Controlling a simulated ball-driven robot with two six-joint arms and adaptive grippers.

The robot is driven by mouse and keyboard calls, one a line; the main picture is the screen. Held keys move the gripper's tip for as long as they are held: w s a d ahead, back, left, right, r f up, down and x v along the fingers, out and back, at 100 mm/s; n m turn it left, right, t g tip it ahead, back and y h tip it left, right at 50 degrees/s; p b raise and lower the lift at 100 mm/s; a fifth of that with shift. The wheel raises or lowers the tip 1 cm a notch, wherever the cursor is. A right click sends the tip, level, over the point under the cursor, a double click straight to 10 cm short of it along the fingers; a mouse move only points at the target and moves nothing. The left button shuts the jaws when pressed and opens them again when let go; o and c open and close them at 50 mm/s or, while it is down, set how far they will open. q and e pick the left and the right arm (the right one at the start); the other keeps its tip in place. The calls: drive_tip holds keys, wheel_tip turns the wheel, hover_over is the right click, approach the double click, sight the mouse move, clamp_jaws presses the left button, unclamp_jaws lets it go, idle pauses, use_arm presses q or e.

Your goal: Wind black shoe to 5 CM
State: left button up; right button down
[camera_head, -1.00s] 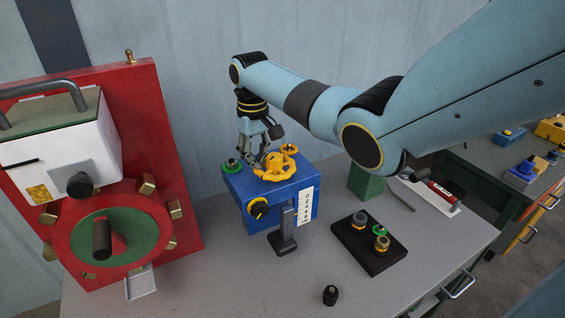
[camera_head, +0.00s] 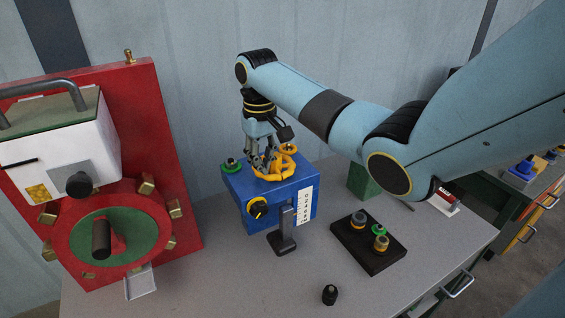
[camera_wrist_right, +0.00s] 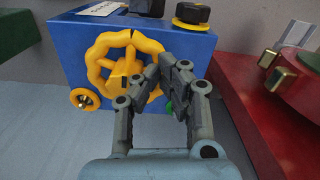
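The black shoe (camera_head: 284,242) is an upright piece with a foot at the front of the blue box (camera_head: 258,220). A white scale strip (camera_head: 305,205) is beside it; its marks are too small to read. A yellow handwheel (camera_head: 273,174) lies on top of the box; it also shows in the right wrist view (camera_wrist_right: 97,62). My right gripper (camera_head: 266,166) reaches down to the wheel. In the right wrist view its fingertips (camera_wrist_right: 160,72) are close together at the wheel's rim; whether they grip it is unclear. My left gripper is not in view.
A red panel (camera_head: 175,150) with a white housing and crank stands at left. A black tray (camera_head: 368,257) with knobs, a small black knob (camera_head: 330,294) and a green block (camera_head: 362,182) are on the grey bench. The front of the bench is mostly clear.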

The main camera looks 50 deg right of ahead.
drive_tip(key=shift+w+r, duration=0.2)
drive_tip(key=shift+r, duration=3.15)
drive_tip(key=shift+a, duration=0.1)
